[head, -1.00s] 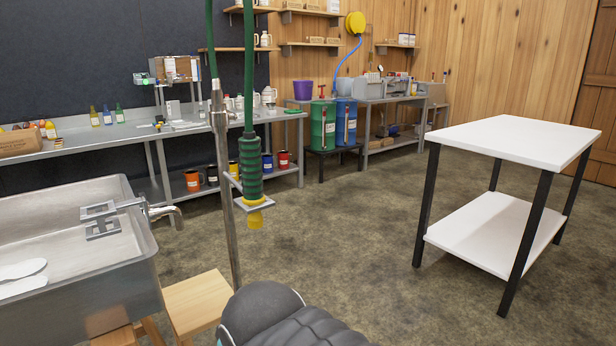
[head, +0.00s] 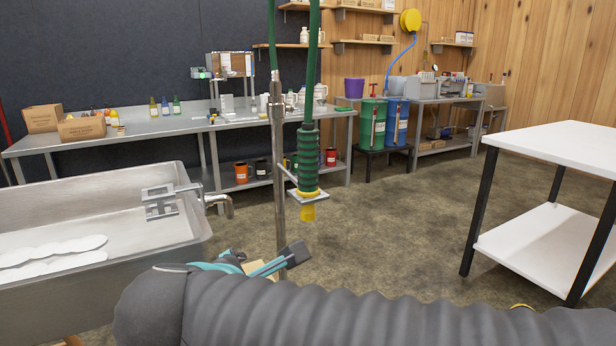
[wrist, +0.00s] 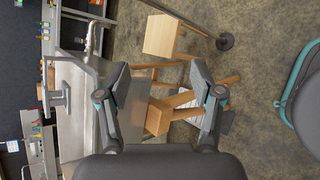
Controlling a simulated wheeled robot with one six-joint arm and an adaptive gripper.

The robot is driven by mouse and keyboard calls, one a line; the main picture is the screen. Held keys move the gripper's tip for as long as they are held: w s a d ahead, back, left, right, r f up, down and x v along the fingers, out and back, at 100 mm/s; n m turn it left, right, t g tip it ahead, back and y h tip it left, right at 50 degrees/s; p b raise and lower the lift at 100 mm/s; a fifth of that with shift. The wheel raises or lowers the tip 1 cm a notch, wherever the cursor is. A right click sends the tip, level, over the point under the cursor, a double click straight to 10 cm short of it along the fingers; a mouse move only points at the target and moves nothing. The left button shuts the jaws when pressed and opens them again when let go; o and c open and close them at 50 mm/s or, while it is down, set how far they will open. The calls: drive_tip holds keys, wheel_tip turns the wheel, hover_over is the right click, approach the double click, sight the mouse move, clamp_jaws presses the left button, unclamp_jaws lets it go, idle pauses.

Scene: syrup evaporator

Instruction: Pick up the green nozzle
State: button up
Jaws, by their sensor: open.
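The green nozzle (head: 308,160) has a dark green ribbed grip with a yellow collar and yellow tip. It hangs upright, tip down, in a flat metal holder (head: 292,182) on a thin metal pole (head: 279,150). A green hose (head: 313,70) runs up from it out of the frame. My gripper (head: 276,264) is lower in the head view, below and slightly left of the nozzle, and apart from it. In the wrist view my gripper (wrist: 158,75) is open and empty, with its fingers spread. The nozzle is not in the wrist view.
A steel sink (head: 110,210) with a tap (head: 218,203) stands left of the pole. A wooden stool (wrist: 165,36) and the pole's round base (wrist: 225,42) show in the wrist view. A white table (head: 560,147) stands right. Open floor (head: 400,230) lies between.

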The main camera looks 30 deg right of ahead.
wheel_tip(320, 180, up, 8)
drive_tip(key=w+d+n+t+h, duration=0.2)
drive_tip(key=n+h, duration=0.1)
drive_tip(key=n, duration=0.1)
drive_tip(key=n+t+h, duration=0.1)
drive_tip(key=n+h, duration=0.3)
drive_tip(key=n, duration=0.1)
approach(305, 160)
drive_tip(key=shift+w+a+r+x, duration=0.1)
drive_tip(key=shift+r+x, duration=0.05)
drive_tip(key=shift+x, duration=0.9)
drive_tip(key=shift+w+a+r+x, duration=0.1)
drive_tip(key=shift+r+x, duration=0.05)
drive_tip(key=shift+x, duration=0.9)
drive_tip(key=shift+w+a+r+x, duration=0.1)
drive_tip(key=shift+r+x, duration=0.05)
drive_tip(key=shift+x, duration=0.95)
drive_tip(key=shift+w+d+f+p, duration=0.25)
drive_tip(key=shift+w+d, duration=0.3)
drive_tip(key=shift+d, duration=0.4)
drive_tip(key=shift+w+d+f+p, duration=0.1)
drive_tip(key=shift+w+d+f, duration=0.1)
drive_tip(key=shift+w+d, duration=0.85)
drive_tip(key=shift+d, duration=0.2)
clamp_jaws()
